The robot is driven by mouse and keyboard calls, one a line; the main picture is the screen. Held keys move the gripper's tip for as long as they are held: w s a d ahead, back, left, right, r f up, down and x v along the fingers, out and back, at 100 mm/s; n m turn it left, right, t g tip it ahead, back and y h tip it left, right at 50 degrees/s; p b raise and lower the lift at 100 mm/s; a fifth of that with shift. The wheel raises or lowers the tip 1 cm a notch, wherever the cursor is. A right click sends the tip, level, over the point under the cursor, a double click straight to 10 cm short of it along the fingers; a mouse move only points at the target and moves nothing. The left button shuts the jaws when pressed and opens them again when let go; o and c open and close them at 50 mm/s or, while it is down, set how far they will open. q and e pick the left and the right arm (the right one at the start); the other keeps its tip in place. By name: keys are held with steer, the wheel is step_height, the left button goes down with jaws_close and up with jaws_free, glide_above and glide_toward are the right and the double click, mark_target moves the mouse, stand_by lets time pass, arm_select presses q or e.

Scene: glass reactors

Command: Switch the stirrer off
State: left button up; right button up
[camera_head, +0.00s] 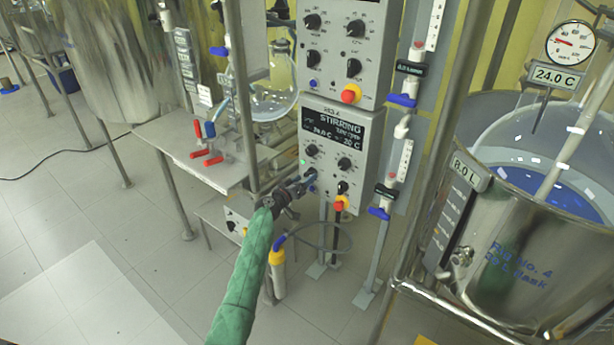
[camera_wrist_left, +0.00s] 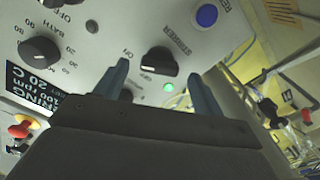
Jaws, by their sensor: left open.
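The stirring unit (camera_head: 343,117), a grey box with a "STIRRING" display, hangs in the middle of the head view. Its black stirrer knob (camera_wrist_left: 156,62), labelled STIRRER, shows in the left wrist view, with a lit green lamp (camera_wrist_left: 168,87) beside it. The lamp also shows in the head view (camera_head: 303,162). My left gripper (camera_head: 308,178) is at the box's lower left. It is open, its fingertips (camera_wrist_left: 159,68) on either side of the knob in the picture; contact cannot be told. In the head view the gripper largely hides this knob. My right gripper is out of view.
A blue reset button (camera_wrist_left: 206,15) and the bath knob (camera_wrist_left: 38,52) are close by on the panel. A red-yellow emergency button (camera_head: 340,203) sits low on the box. A second control box (camera_head: 335,45) is above. A steel tank (camera_head: 520,270) stands at right.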

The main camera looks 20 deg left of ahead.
arm_select(q)
steer(key=shift+x, duration=0.85)
steer(key=shift+w+d, duration=0.1)
steer(key=shift+w, duration=0.2)
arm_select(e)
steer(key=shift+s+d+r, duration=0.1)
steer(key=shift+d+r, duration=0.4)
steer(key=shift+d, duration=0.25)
arm_select(q)
steer(key=c, duration=1)
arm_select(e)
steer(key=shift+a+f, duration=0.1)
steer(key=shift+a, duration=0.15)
